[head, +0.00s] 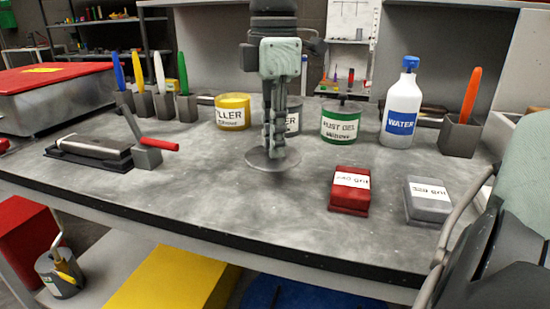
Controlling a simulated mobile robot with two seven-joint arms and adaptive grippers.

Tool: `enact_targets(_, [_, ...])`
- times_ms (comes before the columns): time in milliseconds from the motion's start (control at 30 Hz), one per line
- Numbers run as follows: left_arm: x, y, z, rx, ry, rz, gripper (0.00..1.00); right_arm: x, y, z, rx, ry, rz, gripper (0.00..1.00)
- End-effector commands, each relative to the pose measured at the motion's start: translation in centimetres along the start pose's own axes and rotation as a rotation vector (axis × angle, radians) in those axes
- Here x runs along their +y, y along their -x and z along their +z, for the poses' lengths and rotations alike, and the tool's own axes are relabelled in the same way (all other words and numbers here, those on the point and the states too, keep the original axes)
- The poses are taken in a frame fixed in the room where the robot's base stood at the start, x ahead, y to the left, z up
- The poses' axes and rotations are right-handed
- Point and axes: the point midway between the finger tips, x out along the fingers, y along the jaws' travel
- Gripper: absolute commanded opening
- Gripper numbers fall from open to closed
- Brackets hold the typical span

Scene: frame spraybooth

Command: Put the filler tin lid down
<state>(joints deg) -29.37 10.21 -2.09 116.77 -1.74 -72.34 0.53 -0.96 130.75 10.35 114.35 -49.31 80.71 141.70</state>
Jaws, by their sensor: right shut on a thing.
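The filler tin lid, a round grey disc (256,161), is at the middle of the bench top. My right gripper (278,152) points straight down and is shut on the lid from above. The lid lies flat, at or just above the bench surface; I cannot tell if it touches. The yellow filler tin (232,112) stands behind and to the left of the gripper, with yellow showing at its top. My left gripper is not in view.
A grey-labelled tin (293,118) is partly hidden behind my gripper. A green tin (341,124) and a water bottle (401,115) stand to the right. Red (349,202) and grey (429,207) blocks lie front right. The bench (215,200) is clear front left of the lid.

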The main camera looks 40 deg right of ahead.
Motion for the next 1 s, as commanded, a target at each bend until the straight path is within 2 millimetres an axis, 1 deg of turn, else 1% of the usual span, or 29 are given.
enact_targets(133, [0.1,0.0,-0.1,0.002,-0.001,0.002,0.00,-0.2,-1.0,0.2,-0.002,0.000,-0.003,0.00])
enact_targets(300, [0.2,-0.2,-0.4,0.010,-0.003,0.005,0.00,-0.2,-3.5,0.2,-0.002,0.000,-0.005,0.00])
enact_targets(367, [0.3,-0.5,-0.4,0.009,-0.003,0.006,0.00,-0.2,-4.0,0.2,0.000,0.001,-0.003,0.00])
enact_targets(733, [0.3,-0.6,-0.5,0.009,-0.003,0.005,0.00,-0.1,-4.3,0.2,-0.001,-0.001,0.000,0.00])
enact_targets(767, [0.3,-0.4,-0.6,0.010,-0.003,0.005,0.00,-0.1,-4.3,0.2,-0.001,-0.001,0.000,0.18])
enact_targets(800, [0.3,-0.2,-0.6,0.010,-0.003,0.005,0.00,-0.1,-4.3,0.2,-0.001,-0.001,0.000,0.23])
enact_targets(900, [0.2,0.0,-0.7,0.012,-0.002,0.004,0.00,-0.1,-4.3,0.2,-0.001,-0.001,0.000,0.35])
enact_targets(933, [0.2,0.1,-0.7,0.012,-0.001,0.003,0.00,-0.1,-4.3,0.2,-0.001,-0.001,0.000,0.37])
enact_targets(1000, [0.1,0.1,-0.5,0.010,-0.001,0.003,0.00,-0.1,-4.3,0.2,-0.001,-0.001,0.000,0.37])
